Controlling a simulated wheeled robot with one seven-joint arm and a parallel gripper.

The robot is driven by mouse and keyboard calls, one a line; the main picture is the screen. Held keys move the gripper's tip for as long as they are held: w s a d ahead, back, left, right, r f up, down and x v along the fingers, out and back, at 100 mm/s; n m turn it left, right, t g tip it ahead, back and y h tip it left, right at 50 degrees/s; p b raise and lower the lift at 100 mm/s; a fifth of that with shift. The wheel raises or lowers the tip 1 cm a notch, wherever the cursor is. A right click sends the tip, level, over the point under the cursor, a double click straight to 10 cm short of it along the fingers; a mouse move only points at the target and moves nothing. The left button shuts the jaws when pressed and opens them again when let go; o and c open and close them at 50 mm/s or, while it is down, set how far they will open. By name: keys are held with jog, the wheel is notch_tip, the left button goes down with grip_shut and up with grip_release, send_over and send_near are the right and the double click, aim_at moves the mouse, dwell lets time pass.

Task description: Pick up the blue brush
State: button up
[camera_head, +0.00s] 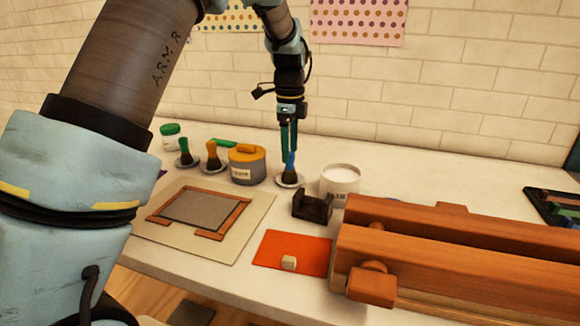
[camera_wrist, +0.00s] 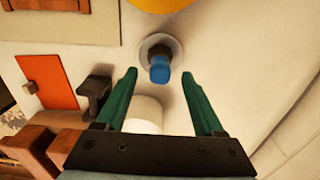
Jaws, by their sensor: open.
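The blue brush (camera_head: 291,163) stands upright on a small pale round dish (camera_head: 279,182) on the table, with dark bristles down and blue handle up. My gripper (camera_head: 289,146) is directly above it, pointing down, with its green fingers close to the handle top in the head view. In the wrist view the blue brush (camera_wrist: 160,69) is seen from above, just beyond and between the tips of the open green fingers (camera_wrist: 158,76). Nothing is held. Whether the fingers overlap the handle in height I cannot tell.
A white tub (camera_head: 340,181) stands close right of the brush, with a black holder (camera_head: 313,205) in front. A yellow-grey container (camera_head: 247,165) is at left, then orange (camera_head: 212,156) and green (camera_head: 185,152) brushes. A wooden press (camera_head: 450,250) fills the right front.

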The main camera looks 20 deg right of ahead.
jog(key=shift+f, duration=1.1)
grip_shut()
